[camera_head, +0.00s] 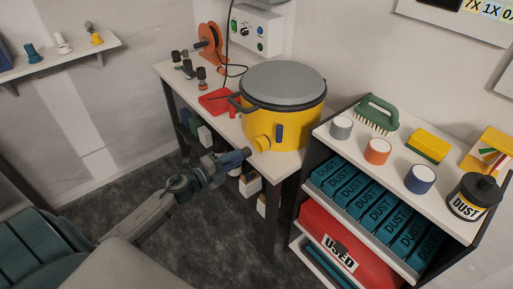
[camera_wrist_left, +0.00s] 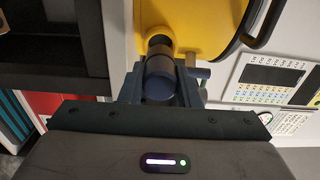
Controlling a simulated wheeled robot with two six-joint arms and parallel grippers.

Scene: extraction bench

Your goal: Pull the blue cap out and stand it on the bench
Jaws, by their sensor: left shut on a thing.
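The yellow canister (camera_head: 300,125) with a grey lid stands on the bench (camera_head: 178,88). Its yellow side port (camera_head: 262,143) faces toward my left arm, and it shows at the top of the left wrist view (camera_wrist_left: 186,22). My left gripper (camera_head: 230,160) is shut on the blue cap (camera_head: 238,156), just off the bench's front edge. In the left wrist view the dark blue cap (camera_wrist_left: 160,82) sits between the fingers, with a black collar toward the port. The cap lines up with the port; I cannot tell whether its end is still inside. My right gripper is not in view.
A red dustpan-like piece (camera_head: 216,101), several dark fittings (camera_head: 201,75) and an orange reel (camera_head: 211,40) occupy the bench's left part. A shelf unit (camera_head: 335,132) on the right holds small pots, a green brush (camera_head: 377,114) and a dust jar (camera_head: 470,197).

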